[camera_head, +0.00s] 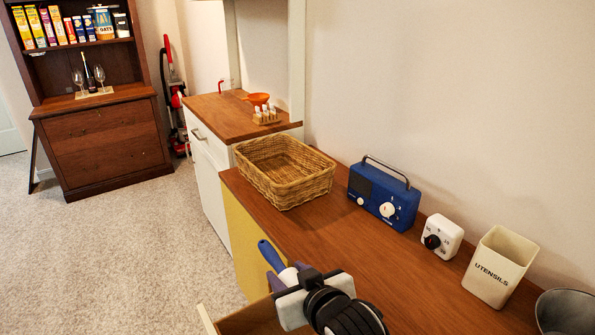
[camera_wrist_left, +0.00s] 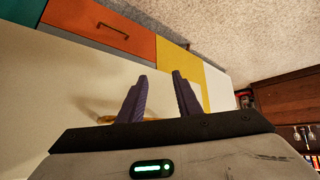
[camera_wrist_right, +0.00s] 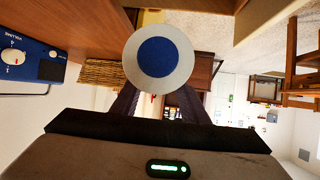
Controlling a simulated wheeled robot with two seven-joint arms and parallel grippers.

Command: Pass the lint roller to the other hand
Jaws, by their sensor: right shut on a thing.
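The lint roller (camera_head: 270,254) is in my right gripper (camera_head: 288,275), over the front edge of the wooden counter. Its blue handle sticks out up and left of the purple fingers in the head view. In the right wrist view the lint roller (camera_wrist_right: 158,55) is seen end-on, as a white disc with a blue centre, and it covers the fingertips. My left gripper (camera_wrist_left: 160,78) shows only in its own wrist view. Its two purple fingers are apart, with nothing between them.
On the counter (camera_head: 325,240) stand a wicker basket (camera_head: 285,180), a blue radio (camera_head: 383,195), a white timer-like box (camera_head: 442,237) and a utensils holder (camera_head: 499,267). Orange cabinet fronts (camera_wrist_left: 112,30) lie beyond my left fingers. Carpet (camera_head: 130,240) is clear at left.

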